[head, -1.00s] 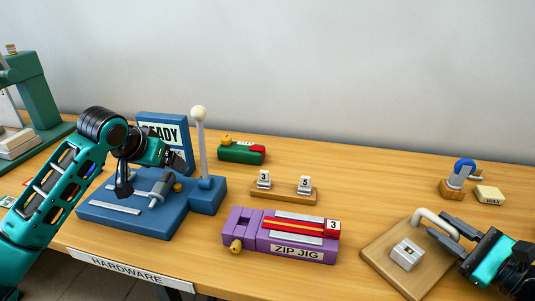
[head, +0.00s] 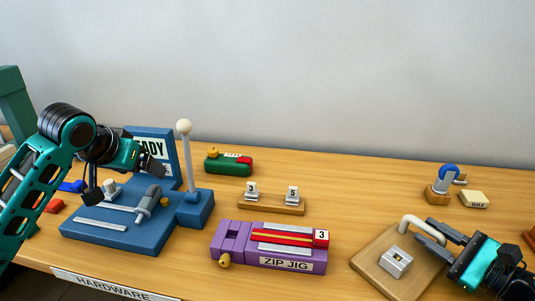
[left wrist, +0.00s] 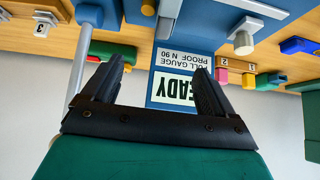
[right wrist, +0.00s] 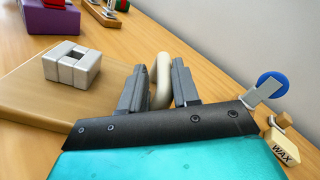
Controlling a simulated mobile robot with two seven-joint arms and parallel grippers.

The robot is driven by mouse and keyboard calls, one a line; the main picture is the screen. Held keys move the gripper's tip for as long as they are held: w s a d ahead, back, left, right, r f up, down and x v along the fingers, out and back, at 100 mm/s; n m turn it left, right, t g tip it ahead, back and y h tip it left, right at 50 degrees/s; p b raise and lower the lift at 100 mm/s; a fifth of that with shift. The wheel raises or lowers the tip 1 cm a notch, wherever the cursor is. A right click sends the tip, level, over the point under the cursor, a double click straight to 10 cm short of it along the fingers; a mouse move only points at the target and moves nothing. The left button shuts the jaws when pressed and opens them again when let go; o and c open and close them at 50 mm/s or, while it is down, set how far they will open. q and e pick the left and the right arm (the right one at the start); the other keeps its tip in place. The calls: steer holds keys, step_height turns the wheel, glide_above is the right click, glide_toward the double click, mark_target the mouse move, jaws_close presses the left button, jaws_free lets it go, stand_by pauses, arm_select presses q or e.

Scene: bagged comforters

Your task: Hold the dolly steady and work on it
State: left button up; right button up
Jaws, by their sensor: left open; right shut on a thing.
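The dolly seems to be the wooden board (head: 385,283) at the front right, with a bent cream handle (head: 411,220) and a split silver block (head: 396,262) on it. My right gripper (head: 420,232) is shut on the handle. In the right wrist view the handle (right wrist: 163,75) stands between the fingers and the silver block (right wrist: 72,64) is left of them. My left gripper (head: 155,165) is open and empty, above the blue press (head: 130,232) and before its sign. In the left wrist view the sign (left wrist: 172,90) shows upside down between the fingers.
The purple zip jig (head: 225,240) stands at front centre. Behind it are a small rack (head: 272,206) with blocks 3 and 5 and a green-red tool (head: 228,164). A blue-topped stand (head: 441,186) and wax (head: 473,199) lie at back right. The white-knobbed lever (head: 187,155) rises near my left gripper.

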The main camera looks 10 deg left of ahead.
arm_select(q)
steer(key=shift+r, duration=0.1)
arm_select(e)
steer(key=shift+f, duration=0.15)
arm_select(q)
steer(key=v, duration=1.2)
stand_by(0.4)
arm_select(e)
steer(key=o, duration=1.8)
steer(key=shift+o, duration=0.2)
